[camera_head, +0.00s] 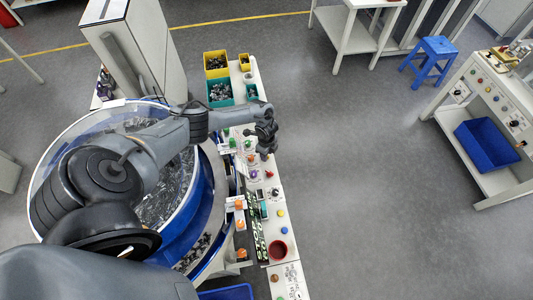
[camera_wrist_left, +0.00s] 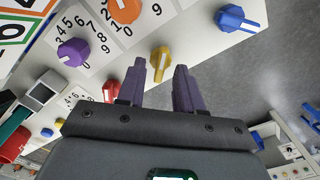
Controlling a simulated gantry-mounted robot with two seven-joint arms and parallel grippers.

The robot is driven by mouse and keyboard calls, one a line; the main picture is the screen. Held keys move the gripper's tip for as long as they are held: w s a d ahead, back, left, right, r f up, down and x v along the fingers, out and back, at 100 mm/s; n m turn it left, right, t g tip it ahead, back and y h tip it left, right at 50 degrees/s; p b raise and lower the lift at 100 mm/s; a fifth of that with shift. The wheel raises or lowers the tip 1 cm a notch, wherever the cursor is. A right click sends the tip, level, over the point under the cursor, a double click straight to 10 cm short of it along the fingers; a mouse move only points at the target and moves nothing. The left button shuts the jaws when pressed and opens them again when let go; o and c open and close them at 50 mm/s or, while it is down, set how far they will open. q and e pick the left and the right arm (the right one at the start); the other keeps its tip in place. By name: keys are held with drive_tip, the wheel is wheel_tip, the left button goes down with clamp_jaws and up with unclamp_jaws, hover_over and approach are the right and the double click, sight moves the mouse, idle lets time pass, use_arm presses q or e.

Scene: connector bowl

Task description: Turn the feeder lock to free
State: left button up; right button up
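The panel (camera_wrist_left: 205,25) carries several coloured knobs; no readable label shows which is the feeder lock. The wrist view shows a purple knob (camera_wrist_left: 73,52), an orange knob (camera_wrist_left: 124,9), a yellow knob (camera_wrist_left: 160,57) and a blue knob (camera_wrist_left: 231,19) with a white pointer bar. A red knob (camera_wrist_left: 110,90) sits left of the fingers. The yellow knob shows just beyond the fingertips, and contact cannot be told. In the head view my left gripper (camera_head: 266,148) hangs over the panel's right edge. My right gripper is not seen.
A large blue-rimmed feeder bowl (camera_head: 185,222) stands left of the panel, under my left arm. Yellow (camera_head: 216,72) and teal (camera_head: 220,103) bins of parts are at the panel's far end. Open floor lies to the right.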

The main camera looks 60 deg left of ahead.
use_arm(q)
drive_tip(key=shift+r, duration=0.1)
wheel_tip(320, 180, up, 11)
drive_tip(key=p, duration=0.1)
drive_tip(key=shift+f, duration=0.2)
idle(0.4)
idle(0.4)
